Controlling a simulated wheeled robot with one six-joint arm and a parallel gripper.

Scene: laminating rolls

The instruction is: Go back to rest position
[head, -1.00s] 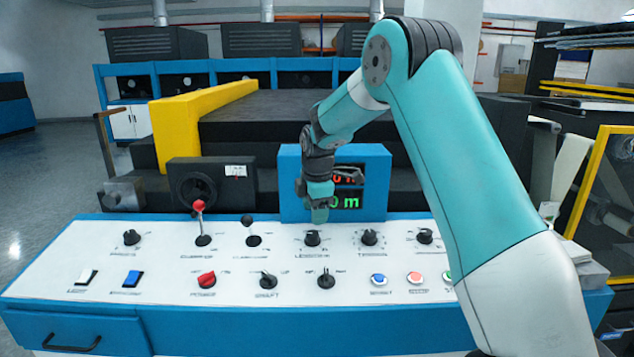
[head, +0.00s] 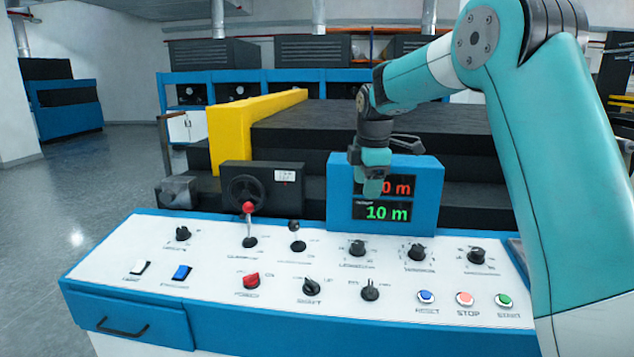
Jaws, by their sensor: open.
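My gripper (head: 374,188) hangs from my teal arm in front of the blue display box, pointing down above the control panel. It is open and holds nothing; the gap between its fingers is hard to see. It is apart from the knobs below. The white control panel (head: 330,290) carries a red-topped lever (head: 249,222), a second lever (head: 297,236), black knobs, a red knob (head: 251,281) and blue, red and green buttons. The display box (head: 432,185) shows a red reading, partly hidden by my gripper, and a green "10 m" (head: 386,212).
A yellow guard (head: 229,140) and dark stepped machine body (head: 300,140) stand behind the panel. A handwheel box (head: 262,188) is at the panel's back left. A drawer (head: 125,318) is at the front left. Open floor (head: 95,190) lies to the left.

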